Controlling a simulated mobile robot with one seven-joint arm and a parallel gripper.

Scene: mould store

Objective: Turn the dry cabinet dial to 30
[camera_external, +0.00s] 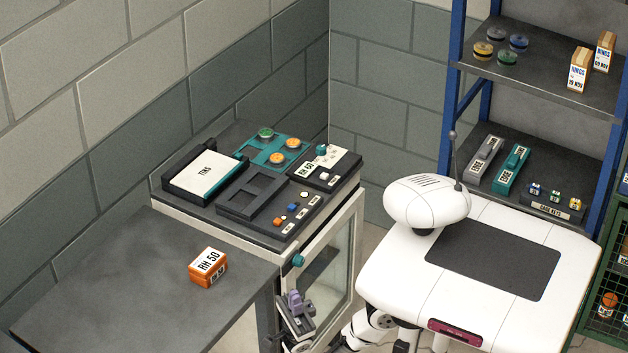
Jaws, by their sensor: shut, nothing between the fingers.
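The dry cabinet (345,230) stands against the wall, with a pale frame and a glass door. A round teal knob (299,260), which looks like its dial, sticks out at the top of its front. Its scale and pointer are too small to read. My gripper (295,299) has purple fingers and is shut and empty. It is just below the knob in the picture, in front of the cabinet, and appears apart from it. My arm reaches low from my white body, and part of it is hidden.
An orange RH 50 box (208,267) sits on the grey bench (110,290) at left. A blue-framed shelf (545,75) stands behind my body.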

